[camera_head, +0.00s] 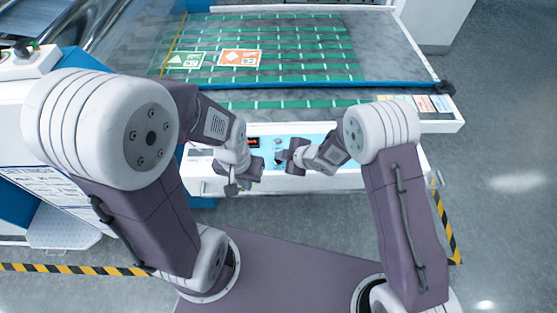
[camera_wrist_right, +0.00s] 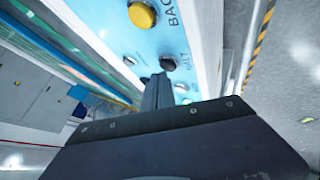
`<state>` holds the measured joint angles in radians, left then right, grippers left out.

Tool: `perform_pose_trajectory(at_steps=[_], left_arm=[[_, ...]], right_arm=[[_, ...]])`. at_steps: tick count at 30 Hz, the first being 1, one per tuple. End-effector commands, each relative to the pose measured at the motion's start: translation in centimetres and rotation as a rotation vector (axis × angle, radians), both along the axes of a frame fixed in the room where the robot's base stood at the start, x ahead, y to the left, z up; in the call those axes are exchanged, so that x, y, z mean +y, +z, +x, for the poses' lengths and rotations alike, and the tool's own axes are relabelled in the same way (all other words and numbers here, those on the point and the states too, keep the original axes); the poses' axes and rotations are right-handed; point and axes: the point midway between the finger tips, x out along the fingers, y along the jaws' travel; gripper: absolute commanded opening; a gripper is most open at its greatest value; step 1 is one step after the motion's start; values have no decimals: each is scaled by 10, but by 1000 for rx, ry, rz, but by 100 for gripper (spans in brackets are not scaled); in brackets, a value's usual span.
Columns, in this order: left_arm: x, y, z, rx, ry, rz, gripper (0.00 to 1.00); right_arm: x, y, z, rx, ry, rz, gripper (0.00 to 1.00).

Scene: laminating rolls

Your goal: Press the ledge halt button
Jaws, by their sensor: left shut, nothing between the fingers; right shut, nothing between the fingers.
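The ledge's light-blue control panel (camera_head: 318,131) runs along the front of the machine. In the right wrist view, a dark round button (camera_wrist_right: 167,64) sits on this panel, with lettering beside it that seems to read HALT. My right gripper (camera_wrist_right: 158,82) is shut, its tip just below the dark button in that view; I cannot tell whether they touch. In the head view my right gripper (camera_head: 281,155) points left in front of the panel and hides part of it.
A yellow button (camera_wrist_right: 142,15) marked BAC… sits farther along the panel, with small pale buttons (camera_wrist_right: 181,87) nearby.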

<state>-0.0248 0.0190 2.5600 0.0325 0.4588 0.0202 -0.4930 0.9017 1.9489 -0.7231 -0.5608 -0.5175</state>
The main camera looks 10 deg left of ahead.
Motion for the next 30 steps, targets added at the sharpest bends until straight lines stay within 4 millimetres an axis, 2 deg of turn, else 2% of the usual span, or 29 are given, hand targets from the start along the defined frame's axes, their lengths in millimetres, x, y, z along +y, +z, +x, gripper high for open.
perform_pose_trajectory(at_steps=[30], left_arm=[[0,-8,0,0,0,0,0]], right_arm=[[0,-9,0,0,0,0,0]])
